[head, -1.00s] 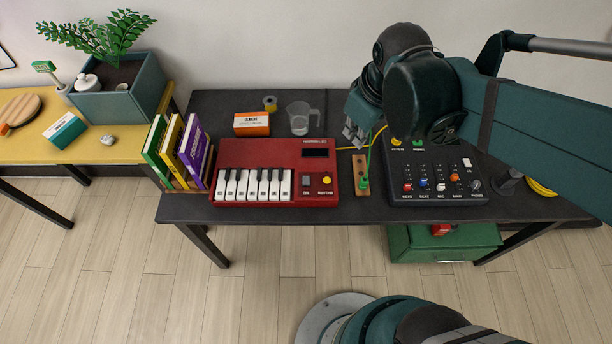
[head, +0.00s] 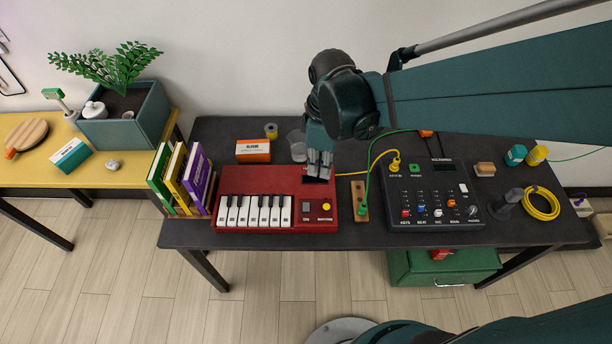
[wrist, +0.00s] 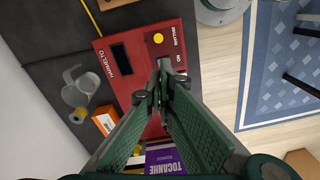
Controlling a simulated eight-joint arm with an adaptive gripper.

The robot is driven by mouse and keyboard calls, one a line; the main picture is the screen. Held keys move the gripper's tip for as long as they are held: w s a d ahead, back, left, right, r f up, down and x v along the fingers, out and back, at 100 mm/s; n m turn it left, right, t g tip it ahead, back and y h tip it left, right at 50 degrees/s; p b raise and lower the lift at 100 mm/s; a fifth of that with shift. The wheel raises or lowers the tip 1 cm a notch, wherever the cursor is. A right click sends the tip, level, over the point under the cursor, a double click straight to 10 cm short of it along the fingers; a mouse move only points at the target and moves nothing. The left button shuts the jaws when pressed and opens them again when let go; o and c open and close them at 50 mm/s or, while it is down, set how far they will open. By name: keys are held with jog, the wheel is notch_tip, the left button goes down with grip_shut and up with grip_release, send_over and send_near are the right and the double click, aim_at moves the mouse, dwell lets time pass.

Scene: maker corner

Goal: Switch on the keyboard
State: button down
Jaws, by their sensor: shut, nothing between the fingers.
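The red keyboard (head: 262,182) lies on the dark table, with white keys at its front left. A small switch (head: 306,208) marked ON and a yellow RHYTHM button (head: 327,206) sit at its front right. My gripper (head: 319,172) is shut and empty above the keyboard's back right and partly hides the dark display there. In the wrist view, the keyboard (wrist: 140,85) lies beyond the shut fingertips (wrist: 160,78). The fingers cover the switch beside the ON label. The display (wrist: 121,58) looks dark. I cannot tell whether the fingertips touch the keyboard.
Upright books (head: 178,180) stand to the left. An orange-and-white box (head: 253,151) and a clear jug (head: 296,141) sit behind. Yellow cable coils (head: 541,203) lie far right.

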aim_at(306, 211)
jog(key=shift+s+a+f+n+g+p, duration=0.1)
jog(key=shift+a+f+n+g+p, duration=0.1)
jog(key=shift+a+f+n, duration=0.35)
jog(key=shift+w+a+f+n+g+p, duration=0.1)
jog(key=shift+a+f+n+g, duration=0.25)
jog(key=shift+a, duration=0.35)
jog(key=shift+s+a+f+n+g+p, duration=0.15)
jog(key=shift+a+f+n, duration=0.15)
jog(key=shift+a+n, duration=0.25)
jog(key=shift+f, duration=0.15)
jog(key=f+b, duration=0.1)
jog(key=f, duration=0.3)
jog(key=s+f+b, duration=0.1)
jog(key=f, duration=0.4)
jog(key=f+b, duration=0.1)
jog(key=f, duration=0.3)
jog(key=shift+s+f, duration=0.3)
jog(key=shift+s+f+t+b, duration=0.25)
jog(key=shift+f+t+b, duration=0.15)
jog(key=shift+f+t, duration=0.1)
jog(key=shift+w+r, duration=0.1)
jog(key=shift+r, duration=0.05)
jog(key=shift+w, duration=0.1)
